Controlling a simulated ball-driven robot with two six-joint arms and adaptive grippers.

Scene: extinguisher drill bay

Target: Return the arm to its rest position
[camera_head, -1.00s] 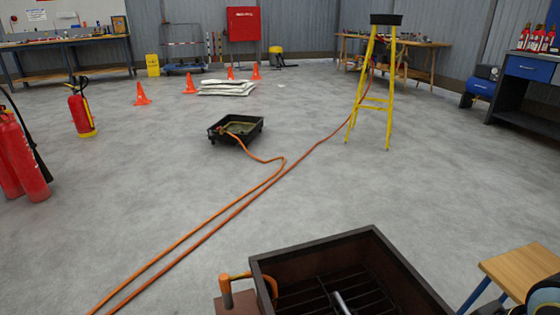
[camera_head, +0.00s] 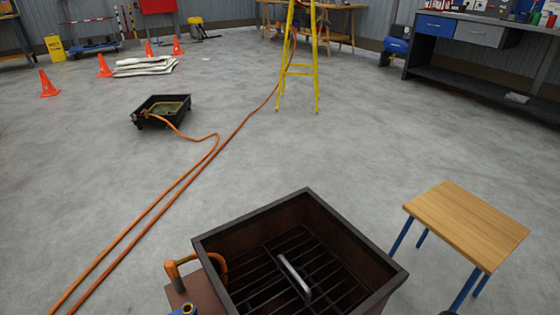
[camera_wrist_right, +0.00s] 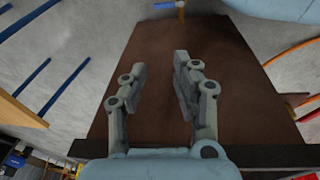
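My right gripper (camera_wrist_right: 158,70) shows in the right wrist view, with its two grey fingers apart and nothing between them. Behind the fingers is the brown outer side of a metal box (camera_wrist_right: 150,35); I cannot tell how far off it is. In the head view this dark brown open box (camera_head: 345,230) stands at the bottom centre, with a grate inside and a silver bar (camera_head: 293,278) lying on the grate. Neither gripper shows in the head view. My left gripper is out of sight in both current views.
A small wooden table (camera_head: 465,222) with blue legs stands right of the box. An orange hose (camera_head: 165,205) runs across the floor to a black tray (camera_head: 160,108). Open floor lies between.

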